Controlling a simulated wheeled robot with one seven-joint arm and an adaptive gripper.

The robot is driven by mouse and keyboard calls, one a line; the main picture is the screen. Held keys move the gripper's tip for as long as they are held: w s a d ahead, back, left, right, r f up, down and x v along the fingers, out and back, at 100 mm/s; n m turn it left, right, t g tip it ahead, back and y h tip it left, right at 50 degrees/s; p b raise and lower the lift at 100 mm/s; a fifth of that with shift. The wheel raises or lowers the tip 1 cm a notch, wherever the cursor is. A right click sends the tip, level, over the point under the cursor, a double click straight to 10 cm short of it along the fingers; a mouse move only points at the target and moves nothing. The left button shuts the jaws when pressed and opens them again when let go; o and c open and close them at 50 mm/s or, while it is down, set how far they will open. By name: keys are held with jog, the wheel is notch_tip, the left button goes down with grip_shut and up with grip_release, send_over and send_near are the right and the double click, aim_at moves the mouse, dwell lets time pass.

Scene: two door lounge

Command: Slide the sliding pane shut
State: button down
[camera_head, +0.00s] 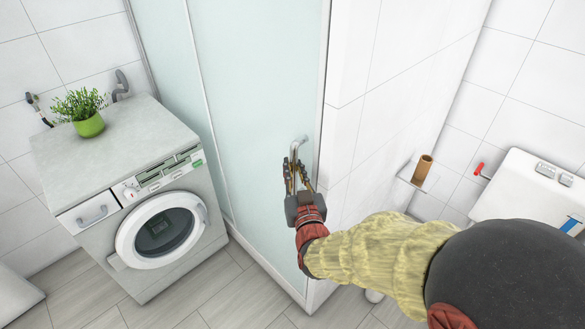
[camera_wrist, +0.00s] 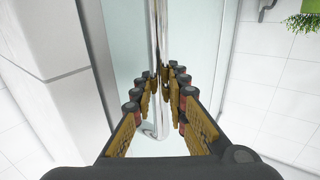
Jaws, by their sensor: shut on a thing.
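The sliding pane (camera_head: 250,90) is a pale green frosted glass panel in a white frame, in the middle of the head view. Its right edge appears to be at the white tiled wall's edge; I cannot tell whether a gap is left there. A chrome bar handle (camera_head: 294,152) stands upright near that edge. My gripper (camera_head: 295,165) is at the handle, its fingers on either side. In the wrist view the handle (camera_wrist: 158,110) runs between the fingers (camera_wrist: 163,82), which are closed around it. The fingers hide part of the handle.
A white washing machine (camera_head: 170,252) with a green potted plant (camera_head: 84,112) on top stands left of the pane.

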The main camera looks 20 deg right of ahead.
jog(key=c, duration=2)
grip_release()
jog(key=shift+c, duration=0.2)
jog(key=shift+s, duration=0.1)
jog(key=v, duration=1.1)
jog(key=shift+s, duration=0.4)
jog(key=shift+a, duration=0.1)
